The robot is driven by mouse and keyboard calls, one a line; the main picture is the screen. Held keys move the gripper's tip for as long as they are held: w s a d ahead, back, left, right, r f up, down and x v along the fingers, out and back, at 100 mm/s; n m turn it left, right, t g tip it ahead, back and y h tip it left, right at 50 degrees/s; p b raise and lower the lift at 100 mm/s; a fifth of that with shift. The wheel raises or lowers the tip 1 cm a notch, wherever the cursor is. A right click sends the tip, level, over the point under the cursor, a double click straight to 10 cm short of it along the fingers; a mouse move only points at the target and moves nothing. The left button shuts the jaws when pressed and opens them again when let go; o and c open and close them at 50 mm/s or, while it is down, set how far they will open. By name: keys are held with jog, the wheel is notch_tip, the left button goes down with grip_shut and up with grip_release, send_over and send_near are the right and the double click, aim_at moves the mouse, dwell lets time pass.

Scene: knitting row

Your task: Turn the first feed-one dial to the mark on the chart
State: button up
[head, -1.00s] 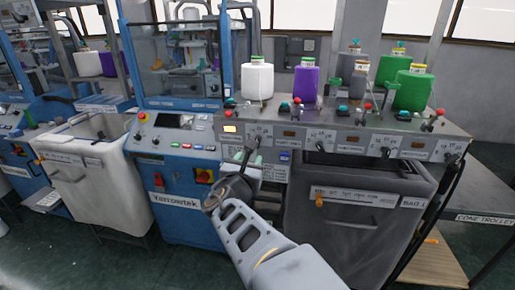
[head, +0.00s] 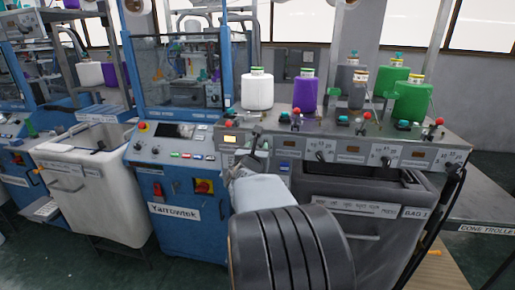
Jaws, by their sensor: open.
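The feed panel (head: 300,149) is the grey box front below the cones, with a row of dials and small displays. The first dial's place, right of the lit yellow display (head: 229,139), is largely covered by my gripper (head: 254,138). My gripper is open, pointing at the panel at its left end. I cannot tell whether its fingers are around the dial or touching it. The dial's pointer and the chart's mark cannot be read. Other dials (head: 320,155) show farther right, with small marks around them.
White, purple, grey and green cones stand on the box top, among red-knobbed levers (head: 296,112). A grey bag bin (head: 365,205) stands below the panel. The blue Yarrowtek machine (head: 180,205) and a white bin (head: 95,185) are at left. A cone trolley (head: 490,222) is at right.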

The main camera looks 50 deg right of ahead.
jog(key=shift+w+d, duration=0.2)
jog(key=shift+d, duration=0.1)
grip_shut()
